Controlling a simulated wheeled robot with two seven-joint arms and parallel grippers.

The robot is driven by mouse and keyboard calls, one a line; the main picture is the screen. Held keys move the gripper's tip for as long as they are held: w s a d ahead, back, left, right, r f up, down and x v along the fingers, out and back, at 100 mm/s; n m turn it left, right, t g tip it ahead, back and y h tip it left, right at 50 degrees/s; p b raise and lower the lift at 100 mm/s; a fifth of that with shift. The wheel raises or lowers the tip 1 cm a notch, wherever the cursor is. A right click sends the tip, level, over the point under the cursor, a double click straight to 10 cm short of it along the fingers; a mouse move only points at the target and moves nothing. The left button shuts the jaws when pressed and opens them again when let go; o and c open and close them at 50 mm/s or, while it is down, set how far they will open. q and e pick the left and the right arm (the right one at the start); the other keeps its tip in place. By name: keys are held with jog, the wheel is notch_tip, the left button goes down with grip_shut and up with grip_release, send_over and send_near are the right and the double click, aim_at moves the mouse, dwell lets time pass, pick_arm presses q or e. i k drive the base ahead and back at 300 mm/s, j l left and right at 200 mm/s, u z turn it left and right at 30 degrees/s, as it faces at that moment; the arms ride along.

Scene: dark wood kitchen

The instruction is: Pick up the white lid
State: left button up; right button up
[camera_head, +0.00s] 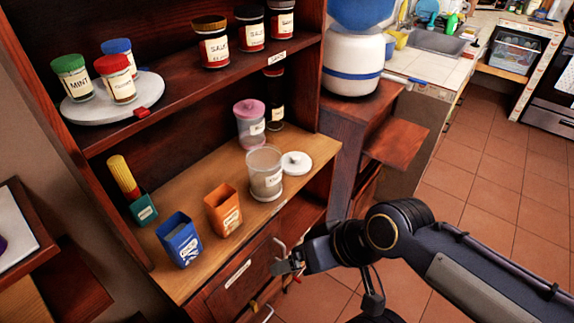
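The white lid (296,161) is round with a small knob on top. My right gripper (281,266) is in front of the cabinet, below and apart from the lid, close to the drawer front. Its fingers are small and dark here, and I cannot tell whether they are open or shut. My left gripper is not in view.
A pink-lidded jar (250,125), an orange box (223,211) and a blue box (179,240) stand on the counter (168,283). The upper shelf (190,92) overhangs its back. An open wooden door or panel (396,143) juts out at the right.

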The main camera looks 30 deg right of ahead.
aim_at(294, 163)
jog(key=l+u, duration=0.25)
jog(key=u, duration=0.15)
jog(key=l+u, duration=0.25)
jog(key=u, duration=0.2)
jog(key=l+u, duration=0.25)
jog(key=u, duration=0.15)
jog(key=k+l+u, duration=0.1)
jog(key=l, duration=0.25)
jog(key=k+l, duration=0.1)
jog(key=l, duration=0.3)
jog(key=k+l+u, duration=0.15)
jog(key=l, duration=0.2)
jog(key=k+l, duration=0.1)
jog(key=l, duration=0.25)
jog(key=k+l+u, duration=0.15)
jog(key=l, duration=0.2)
jog(key=k+l, duration=0.15)
jog(key=l, duration=0.2)
jog(key=u, duration=0.05)
